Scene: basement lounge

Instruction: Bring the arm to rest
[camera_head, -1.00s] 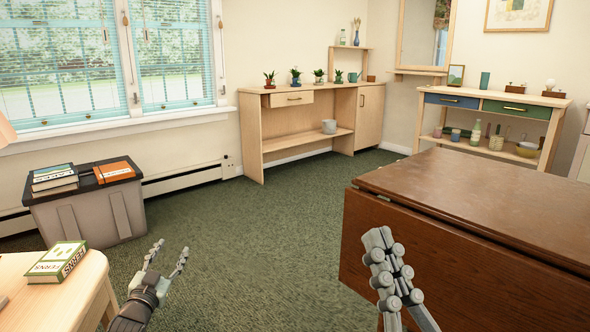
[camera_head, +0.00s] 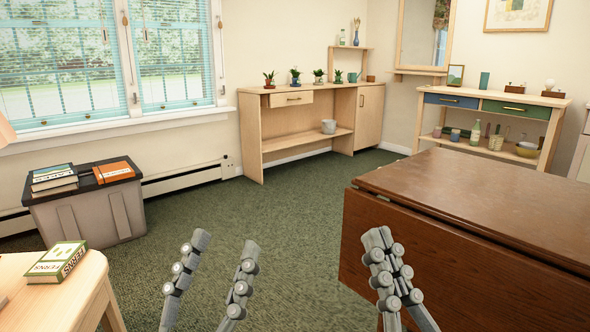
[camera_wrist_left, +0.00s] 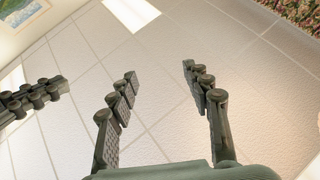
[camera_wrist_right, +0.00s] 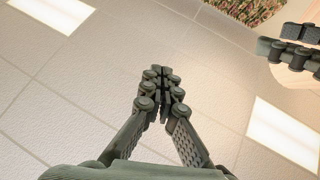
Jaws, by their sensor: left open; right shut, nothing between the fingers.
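My left gripper (camera_head: 226,243) is at the bottom middle of the head view, its fingers pointing up and spread apart. It is open and empty, over the green carpet. In the left wrist view its fingers (camera_wrist_left: 160,82) stand apart against the ceiling. My right gripper (camera_head: 379,240) is to its right, in front of the brown table's left side. Its fingers are together with nothing between them; the right wrist view shows the fingertips (camera_wrist_right: 158,75) meeting. Both grippers point upward, side by side and apart.
A dark brown drop-leaf table (camera_head: 480,200) stands close at the right. A light wooden table (camera_head: 85,290) with a green book (camera_head: 57,262) is at the lower left. A grey storage box (camera_head: 95,215) with books stands behind it. Carpet (camera_head: 260,205) between them is clear.

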